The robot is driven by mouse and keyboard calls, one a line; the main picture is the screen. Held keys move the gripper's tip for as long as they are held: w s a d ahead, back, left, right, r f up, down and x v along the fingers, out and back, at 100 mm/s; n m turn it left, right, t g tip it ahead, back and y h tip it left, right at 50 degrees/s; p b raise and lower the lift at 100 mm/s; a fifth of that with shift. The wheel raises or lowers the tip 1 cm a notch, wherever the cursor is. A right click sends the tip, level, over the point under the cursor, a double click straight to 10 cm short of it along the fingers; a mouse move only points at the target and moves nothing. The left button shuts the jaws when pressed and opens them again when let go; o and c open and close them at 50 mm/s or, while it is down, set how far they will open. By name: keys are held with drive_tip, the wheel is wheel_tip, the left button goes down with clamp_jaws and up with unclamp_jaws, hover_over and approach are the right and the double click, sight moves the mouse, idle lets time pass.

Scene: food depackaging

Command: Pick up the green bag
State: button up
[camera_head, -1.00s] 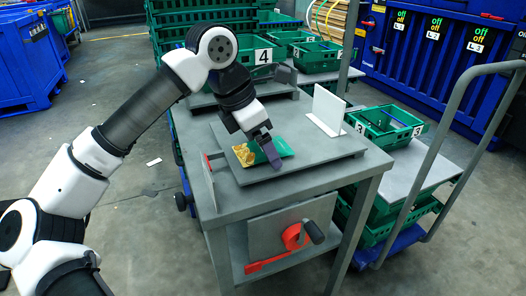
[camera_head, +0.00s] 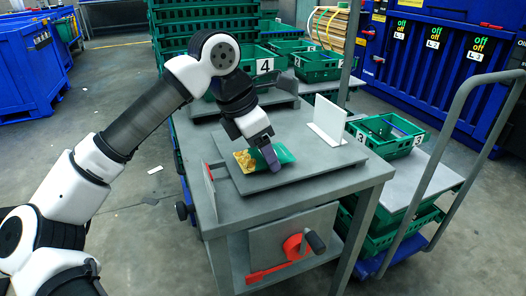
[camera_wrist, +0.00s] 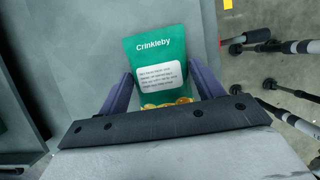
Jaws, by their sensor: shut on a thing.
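The green bag (camera_head: 285,154) lies on the grey plate on top of the workbench, with a yellow printed part at its left end. In the wrist view the bag (camera_wrist: 157,47) shows the name "Crinkleby" and a white label. My gripper (camera_head: 273,166) is over the bag, pointing down. Its two purple fingers (camera_wrist: 158,92) stand at either side of the bag, shut on it. The bag's lower end is partly hidden behind the gripper's dark bar in the wrist view. I cannot tell whether the bag is clear of the plate.
The grey workbench (camera_head: 330,187) has a small upright plate (camera_head: 209,190) at its left and a white upright panel (camera_head: 328,118) at the back right. Green crate 3 (camera_head: 387,134) stands on a cart at the right. Crate 4 (camera_head: 264,66) stands behind the bench.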

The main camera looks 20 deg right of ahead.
wheel_tip(320, 180, up, 19)
drive_tip(key=p, duration=0.3)
